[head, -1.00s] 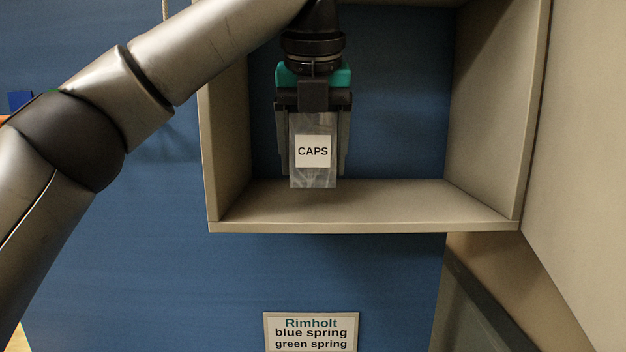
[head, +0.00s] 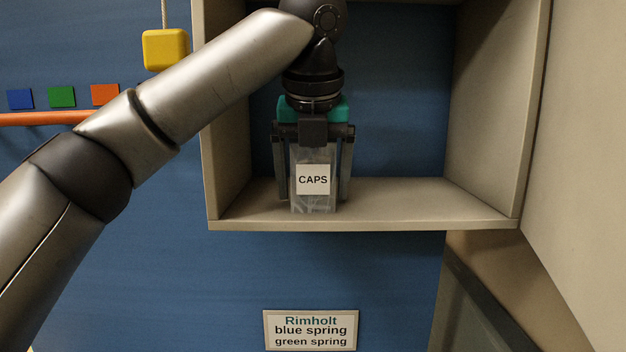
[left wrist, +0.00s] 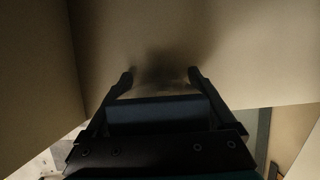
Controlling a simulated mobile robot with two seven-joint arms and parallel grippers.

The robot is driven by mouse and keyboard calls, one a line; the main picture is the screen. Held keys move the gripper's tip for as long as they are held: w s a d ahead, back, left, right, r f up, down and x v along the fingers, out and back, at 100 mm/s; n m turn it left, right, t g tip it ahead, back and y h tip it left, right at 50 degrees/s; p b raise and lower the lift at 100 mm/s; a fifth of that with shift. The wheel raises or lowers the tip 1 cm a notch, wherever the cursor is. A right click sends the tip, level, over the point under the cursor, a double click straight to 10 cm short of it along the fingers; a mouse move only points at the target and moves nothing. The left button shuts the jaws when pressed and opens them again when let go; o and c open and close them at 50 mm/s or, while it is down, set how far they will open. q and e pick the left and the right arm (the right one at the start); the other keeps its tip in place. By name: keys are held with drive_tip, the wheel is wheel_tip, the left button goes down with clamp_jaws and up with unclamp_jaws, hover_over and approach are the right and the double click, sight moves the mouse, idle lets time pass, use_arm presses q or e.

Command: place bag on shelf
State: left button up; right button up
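The clear bag (head: 314,198) with a white CAPS label stands upright on the floor board of the beige shelf (head: 405,200), left of its middle. My left gripper (head: 313,196) points down from above the bag. Its fingers stand apart on either side of the bag, with a gap showing at each side, so it looks open. In the left wrist view the two fingertips (left wrist: 160,78) are spread over the beige board (left wrist: 235,50); I cannot make out the bag clearly there. My right gripper is not in view.
The shelf's right side is empty. Its side walls flank the arm. A sign (head: 310,330) reading Rimholt, blue spring, green spring is below. A yellow block (head: 165,50) hangs at the left above an orange bar (head: 40,118). A beige panel (head: 585,130) stands at the right.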

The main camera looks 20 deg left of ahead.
use_arm(q)
drive_tip(key=shift+o, duration=0.6)
drive_tip(key=shift+r, duration=0.25)
drive_tip(key=v, duration=1.2)
drive_tip(key=shift+f, duration=0.1)
